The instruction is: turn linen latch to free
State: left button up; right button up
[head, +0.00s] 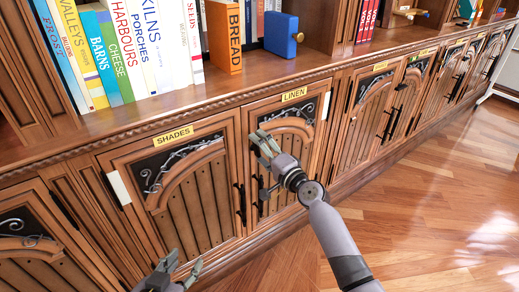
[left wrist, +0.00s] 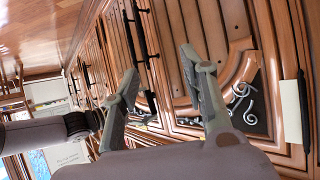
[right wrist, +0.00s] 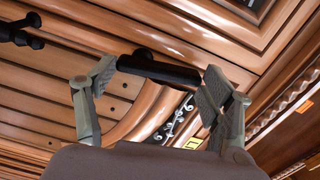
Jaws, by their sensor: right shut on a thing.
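The linen cabinet door (head: 282,120) bears a yellow LINEN label (head: 294,94) and a dark panel with scrollwork, in the middle of the head view. My right gripper (head: 262,166) is at its left edge. In the right wrist view, a short black bar, the latch (right wrist: 160,70), spans between the fingertips, one at each end, and the gripper is shut on it. In the head view the gripper mostly hides this bar. Which way the latch is turned I cannot tell. My left gripper (head: 176,272) is open and empty, low in front of the shades door.
The shades door (head: 190,190), labelled SHADES, is left of the linen door, with a white plate (head: 118,187) at its left edge. Books (head: 130,50) and a blue block (head: 282,34) stand on the shelf above. The wooden floor (head: 440,220) at right is clear.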

pick_arm(q)
jog(key=shift+s+a+f+g, duration=0.3)
jog(key=shift+s+f+g, duration=0.2)
jog(key=shift+s+f, duration=0.2)
pick_arm(e)
jog(key=shift+w+d+m, duration=0.1)
jog(key=shift+d+m, duration=0.1)
jog(key=shift+m, duration=0.8)
jog(key=o, duration=1.2)
jog(key=shift+c, duration=0.2)
jog(key=v, duration=1.2)
jog(key=shift+f, duration=0.1)
